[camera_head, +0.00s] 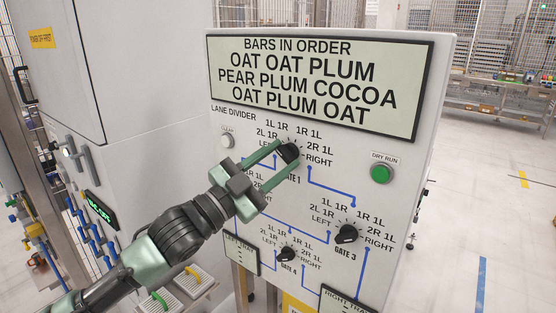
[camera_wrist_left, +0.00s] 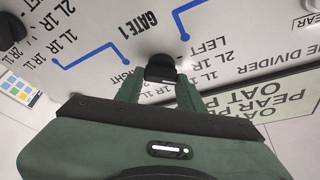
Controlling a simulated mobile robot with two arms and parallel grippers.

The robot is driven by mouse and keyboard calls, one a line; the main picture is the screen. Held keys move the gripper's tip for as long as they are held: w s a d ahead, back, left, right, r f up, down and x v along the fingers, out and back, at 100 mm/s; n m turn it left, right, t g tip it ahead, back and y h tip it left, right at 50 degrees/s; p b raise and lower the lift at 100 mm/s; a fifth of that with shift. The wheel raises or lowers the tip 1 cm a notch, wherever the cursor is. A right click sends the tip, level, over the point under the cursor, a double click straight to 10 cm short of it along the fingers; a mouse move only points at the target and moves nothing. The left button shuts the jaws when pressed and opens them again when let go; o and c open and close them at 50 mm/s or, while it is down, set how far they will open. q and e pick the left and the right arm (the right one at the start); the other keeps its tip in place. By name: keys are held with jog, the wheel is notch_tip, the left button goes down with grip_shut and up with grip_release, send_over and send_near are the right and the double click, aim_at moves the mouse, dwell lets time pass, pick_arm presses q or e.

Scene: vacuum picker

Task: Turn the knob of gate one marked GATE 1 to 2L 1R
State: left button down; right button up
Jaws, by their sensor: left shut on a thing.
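The black GATE 1 knob (camera_head: 289,151) sits on the upright white panel (camera_head: 425,130), below the bars sign. LEFT, 2L 1R, 1L 1R, 1R 1L, 2R 1L and RIGHT are printed around it. My left gripper (camera_head: 286,155) reaches up from the lower left and is shut on this knob, one finger on each side. In the left wrist view the knob (camera_wrist_left: 160,68) shows between the fingertips of my left gripper (camera_wrist_left: 159,88), with GATE 1 printed beside it. The fingers partly cover the knob, and I cannot tell which mark it points to. My right gripper is not in view.
The GATE 3 knob (camera_head: 346,233) and GATE 4 knob (camera_head: 286,254) sit lower on the panel. A green DRY RUN button (camera_head: 381,173) is at right, a pale CLEAR button (camera_head: 227,140) at left. My left arm covers part of the lower left dial. Open floor lies right.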

pick_arm(q)
jog(key=c, duration=0.9)
grip_release()
jog(key=shift+s+a+f, duration=0.15)
jog(key=shift+a+f, duration=0.05)
jog(key=b+v, duration=0.3)
jog(key=v, duration=0.4)
jog(key=shift+s+a+r+b, duration=0.1)
jog(key=shift+b, duration=0.2)
